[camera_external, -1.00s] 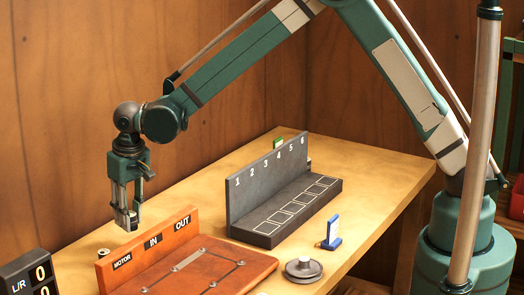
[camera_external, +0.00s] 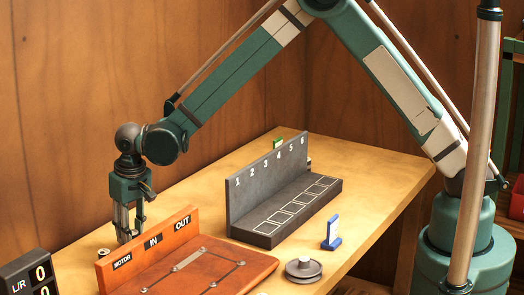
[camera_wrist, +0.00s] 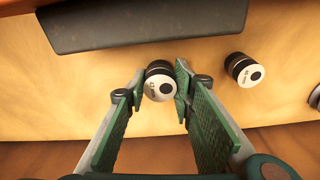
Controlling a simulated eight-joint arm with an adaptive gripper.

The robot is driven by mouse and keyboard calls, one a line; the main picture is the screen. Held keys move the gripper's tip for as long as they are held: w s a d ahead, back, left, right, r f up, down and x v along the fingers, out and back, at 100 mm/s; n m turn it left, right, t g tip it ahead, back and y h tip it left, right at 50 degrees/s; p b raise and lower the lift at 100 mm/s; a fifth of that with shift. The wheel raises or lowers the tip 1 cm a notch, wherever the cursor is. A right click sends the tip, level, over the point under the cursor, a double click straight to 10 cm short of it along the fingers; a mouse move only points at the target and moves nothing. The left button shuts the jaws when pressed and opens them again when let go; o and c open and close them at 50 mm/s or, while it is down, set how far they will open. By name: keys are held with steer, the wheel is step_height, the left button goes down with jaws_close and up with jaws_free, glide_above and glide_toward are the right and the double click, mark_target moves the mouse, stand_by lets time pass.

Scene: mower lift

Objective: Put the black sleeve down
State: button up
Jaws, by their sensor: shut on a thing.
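In the wrist view, a black sleeve (camera_wrist: 158,68) with a pale, printed end face sits between the fingertips of my gripper (camera_wrist: 160,84). The gripper is shut on it. In the external view, my gripper (camera_external: 127,236) points down behind the orange-brown board marked MOTOR, IN and OUT (camera_external: 187,221). The board hides the fingertips' lower part, so I cannot tell there whether the sleeve touches the table. A second black sleeve with a pale face (camera_wrist: 238,62) stands on the table to the right in the wrist view, apart from my gripper.
A dark rack numbered 1 to 6 (camera_external: 255,180) stands on the table (camera_external: 385,187). A blue stand (camera_external: 332,240) and a round grey disc (camera_external: 304,268) are in front of it. An L/R counter (camera_external: 25,275) is at lower left.

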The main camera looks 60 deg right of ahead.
mark_target(131, 236)
steer(key=shift+f, duration=0.25)
steer(key=shift+f, duration=0.15)
steer(key=o, duration=1.1)
steer(key=shift+s+a+r, duration=0.1)
steer(key=shift+s+r, duration=0.15)
steer(key=shift+r, duration=1.8)
steer(key=shift+s+d+r, duration=0.1)
steer(key=shift+s+r, duration=0.15)
steer(key=shift+r, duration=1.75)
steer(key=shift+s+a+r, duration=0.1)
steer(key=shift+s+r, duration=0.15)
steer(key=shift+r, duration=1.8)
steer(key=shift+r, duration=0.1)
